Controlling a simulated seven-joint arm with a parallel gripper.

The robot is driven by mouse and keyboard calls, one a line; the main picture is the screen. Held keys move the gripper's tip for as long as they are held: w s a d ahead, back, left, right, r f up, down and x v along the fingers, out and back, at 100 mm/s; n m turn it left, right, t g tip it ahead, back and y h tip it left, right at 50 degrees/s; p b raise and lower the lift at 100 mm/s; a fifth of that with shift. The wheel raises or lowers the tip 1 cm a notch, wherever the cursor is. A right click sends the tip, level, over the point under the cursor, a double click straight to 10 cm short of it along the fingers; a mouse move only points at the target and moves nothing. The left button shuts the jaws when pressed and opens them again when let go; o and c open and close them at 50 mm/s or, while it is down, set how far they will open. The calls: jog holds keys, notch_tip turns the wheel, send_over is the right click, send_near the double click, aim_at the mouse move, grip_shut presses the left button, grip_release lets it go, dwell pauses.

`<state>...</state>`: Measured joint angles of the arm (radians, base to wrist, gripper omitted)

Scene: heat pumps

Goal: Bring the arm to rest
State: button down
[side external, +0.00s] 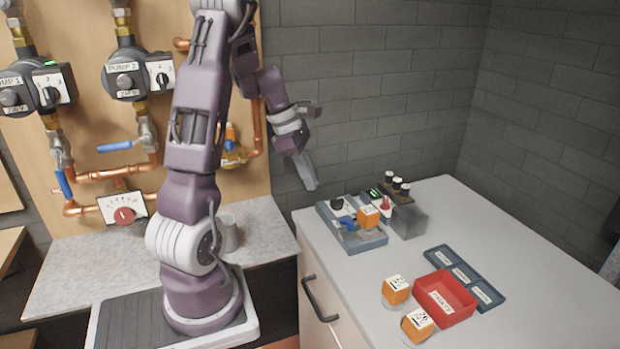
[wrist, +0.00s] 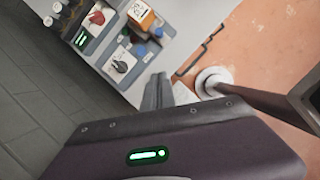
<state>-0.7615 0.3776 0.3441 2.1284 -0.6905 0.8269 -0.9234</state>
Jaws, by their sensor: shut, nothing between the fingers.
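My arm stands upright on its base at the left of the side external view, bent over at the top. My gripper (side external: 309,184) hangs on the right side of the arm, pointing down, in the air near the back left corner of the grey counter (side external: 480,235). Its fingers are together and empty. In the wrist view the closed fingers (wrist: 158,80) show in front of the counter's edge. The gripper touches nothing that I can see.
A grey-blue tray (side external: 371,241) holds an orange-and-white cube (side external: 368,216) and a blue part. A board with pumps (side external: 128,75) and copper pipes stands behind my arm.

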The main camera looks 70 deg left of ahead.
jog(key=d+r+m, duration=0.5)
jog(key=d+m, duration=0.1)
jog(key=d, duration=0.2)
jog(key=d+r+m, duration=0.4)
jog(key=d+m, duration=0.2)
jog(key=d, duration=0.2)
jog(key=s+d+r+m+t+y, duration=0.2)
jog(key=s+d+m, duration=0.9)
jog(key=m, duration=0.6)
jog(key=shift+s+r, duration=0.4)
jog(key=shift+s, duration=0.55)
